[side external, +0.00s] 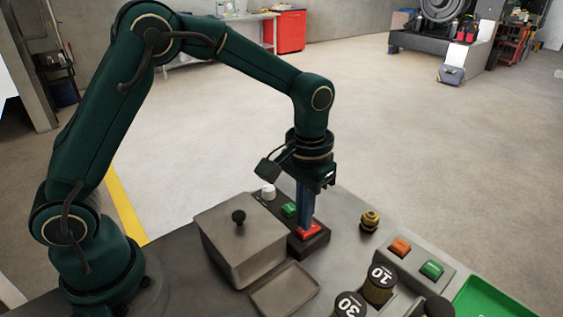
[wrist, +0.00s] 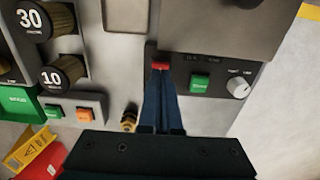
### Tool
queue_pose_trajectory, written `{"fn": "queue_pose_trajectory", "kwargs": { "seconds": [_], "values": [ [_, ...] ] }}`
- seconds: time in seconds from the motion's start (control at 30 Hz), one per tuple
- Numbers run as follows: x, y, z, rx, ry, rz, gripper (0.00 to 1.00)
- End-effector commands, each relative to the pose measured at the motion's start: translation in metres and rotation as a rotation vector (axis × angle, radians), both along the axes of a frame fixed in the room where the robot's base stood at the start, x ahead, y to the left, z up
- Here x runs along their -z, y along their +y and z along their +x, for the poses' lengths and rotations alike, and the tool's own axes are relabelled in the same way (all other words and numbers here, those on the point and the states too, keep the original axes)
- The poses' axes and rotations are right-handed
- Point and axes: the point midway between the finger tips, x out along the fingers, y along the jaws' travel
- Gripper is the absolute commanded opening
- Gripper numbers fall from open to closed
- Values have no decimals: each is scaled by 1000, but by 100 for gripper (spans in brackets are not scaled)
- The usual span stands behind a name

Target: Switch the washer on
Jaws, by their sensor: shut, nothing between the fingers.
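A control strip (wrist: 218,68) runs along a grey lidded box with a black knob (side external: 238,216). The strip carries a red switch (side external: 311,230), a green button (side external: 289,209) and a white dial (side external: 268,191). In the wrist view the red switch (wrist: 160,66), green button (wrist: 200,85) and white dial (wrist: 238,88) lie in a row. My gripper (side external: 306,226) is shut and empty, pointing down with its blue fingertips at the red switch. The fingers partly hide the switch; I cannot tell whether they touch it. Its pressed state is not clear.
Cylinders marked 10 (side external: 380,283) and 30 (side external: 349,305) stand right of the box. A brass fitting (side external: 370,220), an orange button (side external: 399,247) and another green button (side external: 432,269) are further right. A shallow grey tray (side external: 283,291) lies in front.

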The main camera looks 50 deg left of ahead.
Motion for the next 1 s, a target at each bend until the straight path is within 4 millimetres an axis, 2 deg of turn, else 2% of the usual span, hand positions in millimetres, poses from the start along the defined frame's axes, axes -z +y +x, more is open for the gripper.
{"fn": "queue_pose_trajectory", "kwargs": {
  "seconds": [1.0],
  "values": [
    [15,0,0,0,0,0,0]
  ]
}}
